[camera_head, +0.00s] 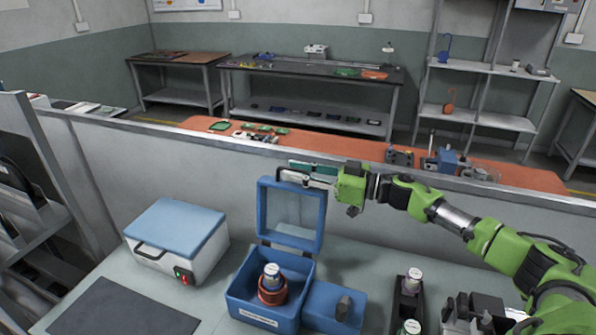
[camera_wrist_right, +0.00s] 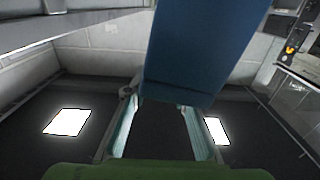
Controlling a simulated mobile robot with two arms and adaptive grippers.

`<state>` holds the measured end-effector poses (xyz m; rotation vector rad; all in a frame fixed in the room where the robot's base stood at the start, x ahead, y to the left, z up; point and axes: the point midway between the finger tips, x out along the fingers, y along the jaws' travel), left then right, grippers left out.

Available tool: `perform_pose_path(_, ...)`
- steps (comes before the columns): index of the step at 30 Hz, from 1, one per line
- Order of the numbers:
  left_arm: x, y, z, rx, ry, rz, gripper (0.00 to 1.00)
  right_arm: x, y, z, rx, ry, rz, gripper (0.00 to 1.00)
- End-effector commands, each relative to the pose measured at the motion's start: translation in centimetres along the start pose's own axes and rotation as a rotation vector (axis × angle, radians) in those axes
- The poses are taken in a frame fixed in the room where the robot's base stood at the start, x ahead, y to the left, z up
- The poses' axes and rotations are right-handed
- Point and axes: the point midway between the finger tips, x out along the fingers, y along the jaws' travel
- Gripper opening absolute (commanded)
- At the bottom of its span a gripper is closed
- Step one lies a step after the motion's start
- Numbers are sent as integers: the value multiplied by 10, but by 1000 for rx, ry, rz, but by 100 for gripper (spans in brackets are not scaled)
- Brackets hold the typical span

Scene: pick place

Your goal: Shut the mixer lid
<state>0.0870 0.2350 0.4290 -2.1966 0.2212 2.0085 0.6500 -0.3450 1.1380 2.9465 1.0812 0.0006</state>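The blue mixer (camera_head: 235,293) stands on the bench with its framed, see-through lid (camera_head: 262,212) raised nearly upright at the back. A white-capped container (camera_head: 271,272) sits in a red-brown holder (camera_head: 272,292) inside the mixer. My right gripper (camera_head: 306,172) is at the lid's top edge, its fingers spread and pointing left. In the right wrist view the lid (camera_wrist_right: 205,50) is a big blue panel reaching down to the fingertips (camera_wrist_right: 158,112). The fingers are apart there; I cannot tell whether they touch the lid. My left gripper is out of view.
A white box with a blue top (camera_head: 180,232) stands left of the mixer, behind a dark mat (camera_head: 125,312). A dark rack (camera_head: 405,300) with capped containers is to the right. A low grey partition (camera_head: 130,150) runs behind the bench.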

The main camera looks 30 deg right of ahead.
Motion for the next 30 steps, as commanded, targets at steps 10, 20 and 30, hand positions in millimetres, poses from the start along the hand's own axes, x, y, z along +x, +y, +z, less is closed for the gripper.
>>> perform_pose_path(10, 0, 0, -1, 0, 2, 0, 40, 0, 0, 0, -2, 0, 0, 0)
perform_pose_path(20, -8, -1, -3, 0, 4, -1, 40, -1, -23, -7, -98, 0, -5, 0)
perform_pose_path(30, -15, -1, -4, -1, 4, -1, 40, -1, -80, -8, -343, 3, -8, 0)
